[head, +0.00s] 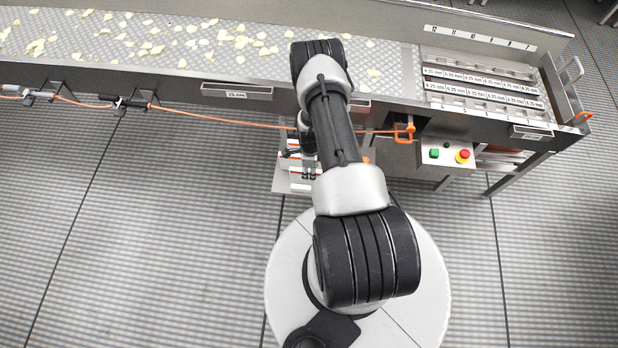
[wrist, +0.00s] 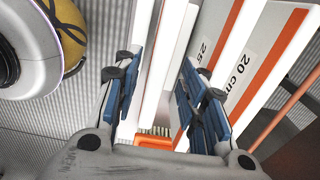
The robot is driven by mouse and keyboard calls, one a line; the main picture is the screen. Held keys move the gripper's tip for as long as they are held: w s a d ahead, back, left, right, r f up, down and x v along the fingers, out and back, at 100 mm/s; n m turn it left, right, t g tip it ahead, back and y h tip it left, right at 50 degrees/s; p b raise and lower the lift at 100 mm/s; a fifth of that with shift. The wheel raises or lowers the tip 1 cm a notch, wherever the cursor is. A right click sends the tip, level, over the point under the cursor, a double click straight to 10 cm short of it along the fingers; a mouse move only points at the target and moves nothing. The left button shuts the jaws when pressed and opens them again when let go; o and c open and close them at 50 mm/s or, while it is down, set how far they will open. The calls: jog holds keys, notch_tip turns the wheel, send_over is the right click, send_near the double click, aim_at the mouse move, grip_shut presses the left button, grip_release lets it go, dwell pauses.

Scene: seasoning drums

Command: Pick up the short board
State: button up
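Several upright white boards with orange stripes stand side by side in the wrist view. One board (wrist: 235,85) is marked "20 cm"; another (wrist: 203,50), just left of it, shows "25". I cannot tell which is the short board. My gripper (wrist: 162,66) is open, its blue-padded fingers apart, with white board edges (wrist: 178,62) between them. Whether the pads touch a board is unclear. In the head view my gripper (head: 308,165) points down at the board rack (head: 282,184) beneath the conveyor's front edge; my arm hides much of it.
A conveyor (head: 140,62) with scattered chips runs across the back. An orange cable (head: 230,122) hangs along its front. A control box (head: 446,154) with green and red buttons sits right of the rack. The floor at left is clear.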

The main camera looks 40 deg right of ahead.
jog(key=f, duration=0.1)
jog(key=f+b, duration=0.1)
jog(key=f, duration=0.2)
jog(key=shift+a+f+b, duration=0.25)
jog(key=shift+f+b, duration=0.05)
jog(key=shift+f, duration=0.1)
jog(key=shift+c, duration=0.3)
grip_shut()
